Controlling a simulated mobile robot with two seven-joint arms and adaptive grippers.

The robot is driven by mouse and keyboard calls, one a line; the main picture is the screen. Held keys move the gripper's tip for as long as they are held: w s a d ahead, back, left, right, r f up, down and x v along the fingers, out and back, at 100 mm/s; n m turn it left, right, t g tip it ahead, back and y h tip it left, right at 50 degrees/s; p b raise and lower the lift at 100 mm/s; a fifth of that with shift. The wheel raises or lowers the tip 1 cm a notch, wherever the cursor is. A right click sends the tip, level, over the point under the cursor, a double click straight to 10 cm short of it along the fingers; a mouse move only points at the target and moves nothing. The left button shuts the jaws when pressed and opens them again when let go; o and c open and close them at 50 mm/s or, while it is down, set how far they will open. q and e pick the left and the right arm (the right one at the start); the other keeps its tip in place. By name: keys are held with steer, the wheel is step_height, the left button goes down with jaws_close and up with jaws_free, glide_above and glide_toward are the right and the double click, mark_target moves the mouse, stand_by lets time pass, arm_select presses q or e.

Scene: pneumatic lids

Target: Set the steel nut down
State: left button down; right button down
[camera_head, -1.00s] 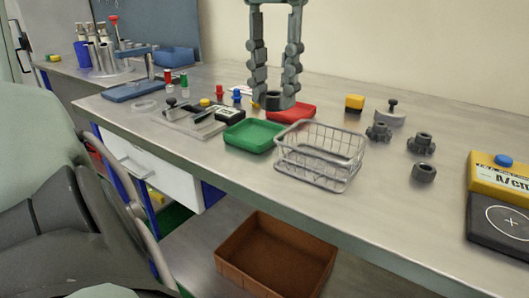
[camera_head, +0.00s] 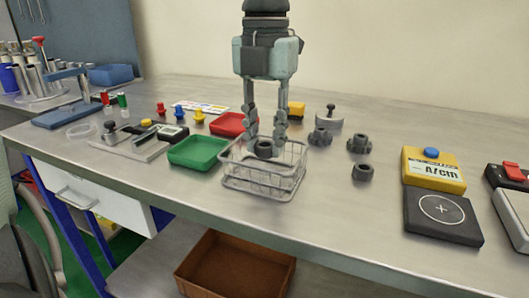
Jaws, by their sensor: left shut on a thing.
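My left gripper (camera_head: 265,147) points straight down with its fingers shut on a dark steel nut (camera_head: 264,149). The nut is between the fingertips, in line with the upper part of the wire basket (camera_head: 262,187). It appears at about the height of the basket's rim. I cannot tell whether it touches the basket. Another similar dark nut (camera_head: 362,172) stands on the bench to the right of the basket. My right gripper is not in view.
A green tray (camera_head: 198,153) and a red tray (camera_head: 226,124) lie left of the basket. Dark knobbed parts (camera_head: 359,143) stand to the right, with a yellow-and-black scale (camera_head: 442,217) beyond. The bench front near the basket is clear.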

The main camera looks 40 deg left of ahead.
mark_target(265, 144)
arm_select(q)
step_height(265, 144, down, 4)
steer(key=shift+r, duration=0.25)
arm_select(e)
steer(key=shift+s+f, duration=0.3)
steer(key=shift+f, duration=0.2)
arm_select(q)
steer(key=shift+f, duration=0.1)
